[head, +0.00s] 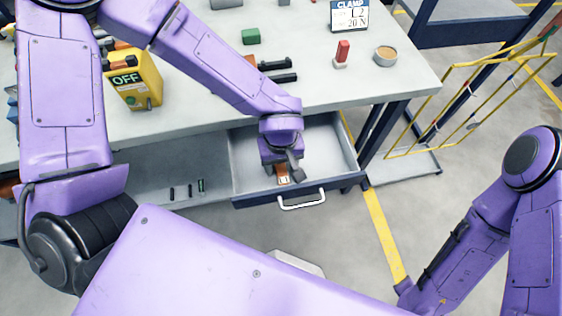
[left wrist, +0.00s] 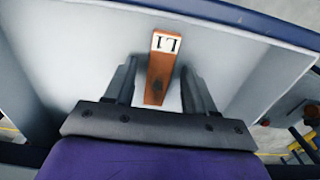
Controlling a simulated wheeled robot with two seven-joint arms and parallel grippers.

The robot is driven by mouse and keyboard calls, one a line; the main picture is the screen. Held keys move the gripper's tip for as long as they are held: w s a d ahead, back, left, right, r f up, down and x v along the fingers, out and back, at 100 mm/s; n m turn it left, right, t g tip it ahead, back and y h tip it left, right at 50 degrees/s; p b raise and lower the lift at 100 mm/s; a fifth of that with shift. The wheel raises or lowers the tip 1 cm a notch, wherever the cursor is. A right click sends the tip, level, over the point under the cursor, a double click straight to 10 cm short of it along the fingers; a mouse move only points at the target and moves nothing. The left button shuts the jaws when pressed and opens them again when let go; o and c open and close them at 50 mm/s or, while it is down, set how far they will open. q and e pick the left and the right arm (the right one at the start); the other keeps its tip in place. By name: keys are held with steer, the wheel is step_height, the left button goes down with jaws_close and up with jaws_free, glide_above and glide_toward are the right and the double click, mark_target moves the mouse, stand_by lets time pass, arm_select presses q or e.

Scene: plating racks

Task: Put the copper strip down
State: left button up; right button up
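The copper strip (left wrist: 160,75) is a flat copper-brown bar with a white end tag that seems to read L1. It appears to lie on the floor of the open drawer (head: 330,150); the strip (head: 282,172) also shows in the head view, partly hidden by my gripper. My left gripper (left wrist: 160,85) reaches down into the drawer. Its two dark fingers stand open on either side of the strip, with a small gap on each side. In the head view the left gripper (head: 285,170) is mostly hidden by its own wrist. My right gripper is outside the frame.
The drawer has a front handle (head: 302,200) and hangs under the grey workbench (head: 330,85). On the bench are a yellow box marked OFF (head: 138,82), a green block (head: 250,37), a red-topped part (head: 342,52) and a round cup (head: 385,56). A yellow wire frame (head: 470,100) stands at right.

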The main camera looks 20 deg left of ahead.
mark_target(281, 168)
arm_select(q)
step_height(281, 168, up, 12)
steer(key=p, duration=0.2)
steer(key=shift+r, duration=0.15)
steer(key=shift+p, duration=0.3)
